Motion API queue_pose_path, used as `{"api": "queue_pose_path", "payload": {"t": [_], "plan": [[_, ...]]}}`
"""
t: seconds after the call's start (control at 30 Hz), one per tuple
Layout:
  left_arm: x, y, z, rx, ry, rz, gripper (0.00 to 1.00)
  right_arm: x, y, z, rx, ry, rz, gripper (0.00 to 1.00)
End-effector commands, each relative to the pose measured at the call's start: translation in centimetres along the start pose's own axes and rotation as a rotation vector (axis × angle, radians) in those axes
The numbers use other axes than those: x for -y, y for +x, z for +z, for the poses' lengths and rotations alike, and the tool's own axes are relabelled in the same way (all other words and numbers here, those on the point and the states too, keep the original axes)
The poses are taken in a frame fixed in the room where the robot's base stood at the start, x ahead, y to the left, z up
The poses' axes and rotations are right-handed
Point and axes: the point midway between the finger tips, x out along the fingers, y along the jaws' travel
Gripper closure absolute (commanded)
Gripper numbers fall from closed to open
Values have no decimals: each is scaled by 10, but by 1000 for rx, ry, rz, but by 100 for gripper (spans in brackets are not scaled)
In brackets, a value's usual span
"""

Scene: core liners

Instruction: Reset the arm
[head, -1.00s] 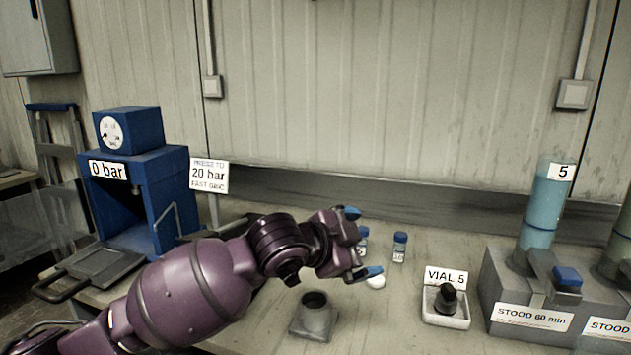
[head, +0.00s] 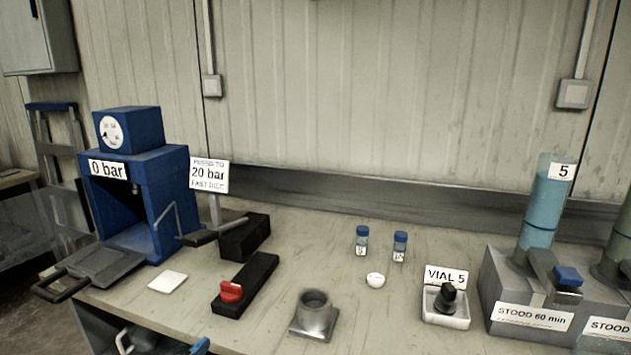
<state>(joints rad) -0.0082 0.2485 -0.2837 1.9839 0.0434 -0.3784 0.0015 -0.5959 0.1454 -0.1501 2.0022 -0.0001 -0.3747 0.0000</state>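Neither gripper can be made out in the head view. A small blue piece (head: 200,346) shows at the bottom edge by the bench front; I cannot tell what it belongs to. No arm stands over the bench.
The blue press (head: 172,165) reads 0 bar at the left. A black block with a red knob (head: 231,291), a metal cup (head: 315,314), two blue-capped vials (head: 362,241), a white cap (head: 375,280) and the VIAL 5 holder (head: 446,317) stand apart. A grey stand (head: 490,290) is at the right.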

Motion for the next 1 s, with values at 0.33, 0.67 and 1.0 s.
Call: {"api": "queue_pose_path", "payload": {"t": [0.33, 0.67, 1.0], "plan": [[22, -123, 138, 296, -104, -172, 0, 1, 1, -1, -3, 2, 0, 55], [3, -220, 209, 500, -176, -226, 0, 1, 1, -1, -3, 4, 0, 55], [1, -230, 215, 520, -180, -228, 0, 1, 1, -1, -3, 4, 0, 55]]}}
